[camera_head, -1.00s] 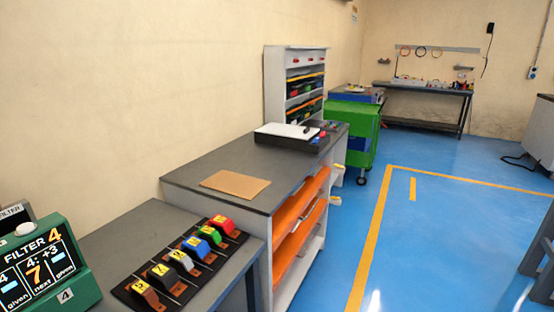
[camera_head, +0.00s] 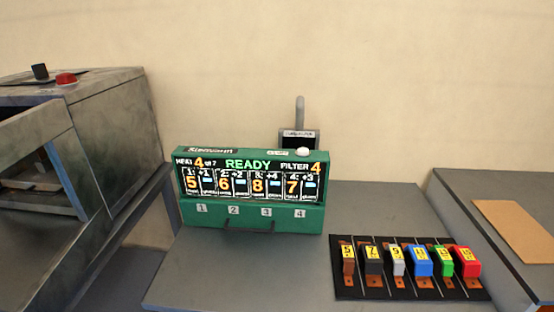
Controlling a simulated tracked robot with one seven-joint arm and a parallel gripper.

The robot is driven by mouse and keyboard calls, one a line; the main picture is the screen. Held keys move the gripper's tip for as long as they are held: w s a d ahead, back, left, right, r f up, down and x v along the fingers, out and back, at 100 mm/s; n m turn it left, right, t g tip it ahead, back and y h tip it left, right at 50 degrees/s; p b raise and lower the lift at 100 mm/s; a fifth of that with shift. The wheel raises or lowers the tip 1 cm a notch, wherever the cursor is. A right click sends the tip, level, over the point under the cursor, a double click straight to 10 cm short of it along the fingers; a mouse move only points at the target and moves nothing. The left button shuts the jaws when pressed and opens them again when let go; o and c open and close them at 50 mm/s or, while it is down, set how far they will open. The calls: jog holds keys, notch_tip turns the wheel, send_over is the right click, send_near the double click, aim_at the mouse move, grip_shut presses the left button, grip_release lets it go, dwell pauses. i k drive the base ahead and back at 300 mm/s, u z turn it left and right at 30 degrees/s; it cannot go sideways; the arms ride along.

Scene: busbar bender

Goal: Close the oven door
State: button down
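No thing in view can be clearly told as the oven door. A grey metal machine (camera_head: 112,108) stands at the left edge and is cut off by the frame. Its sloped front has a framed opening (camera_head: 40,160) with a dark interior. I cannot tell whether this machine is the oven. My gripper is not in view.
A green console (camera_head: 253,213) reading "READY" stands on a grey table (camera_head: 374,208). A black rack (camera_head: 406,291) of several coloured numbered blocks lies at the table's front right. Another bench (camera_head: 457,208) with a brown sheet (camera_head: 515,231) is at the right edge.

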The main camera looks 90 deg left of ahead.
aim_at(50, 123)
jog(key=z, duration=0.95)
jog(key=i, duration=0.1)
jog(key=u, duration=3.3)
jog(key=i, duration=0.15)
jog(key=u, duration=2.2)
jog(key=k, duration=0.25)
jog(key=u, duration=0.2)
jog(key=i, duration=1.3)
jog(key=z, duration=0.35)
